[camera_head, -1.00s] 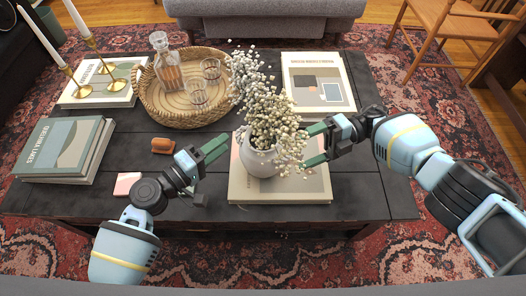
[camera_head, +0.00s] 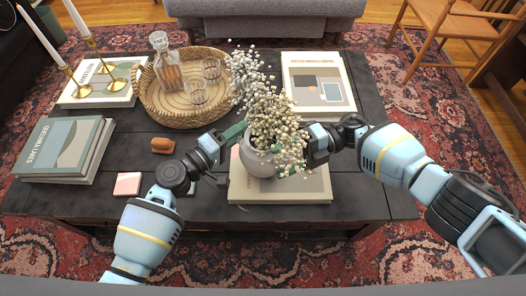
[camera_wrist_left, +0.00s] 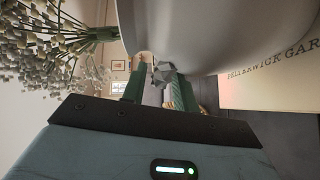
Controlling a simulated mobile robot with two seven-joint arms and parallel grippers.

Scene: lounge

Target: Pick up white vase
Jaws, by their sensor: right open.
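The white vase (camera_head: 258,163) stands upright on a large book near the front middle of the table and holds a bunch of small white flowers (camera_head: 268,115). In the left wrist view its grey-white wall (camera_wrist_left: 200,30) fills the top, close to the fingers. My left gripper (camera_head: 236,132) is at the vase's upper left side, with its green fingers (camera_wrist_left: 158,88) apart; I cannot tell whether they touch it. My right gripper (camera_head: 308,150) is open at the vase's right side, its fingertips partly hidden by flowers.
The book (camera_head: 290,190) under the vase lies on the dark table (camera_head: 365,205). A wicker tray (camera_head: 150,105) with a decanter and glasses stands behind left. Books (camera_head: 65,145) and candlesticks are at the left, and another book (camera_head: 318,80) is behind right.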

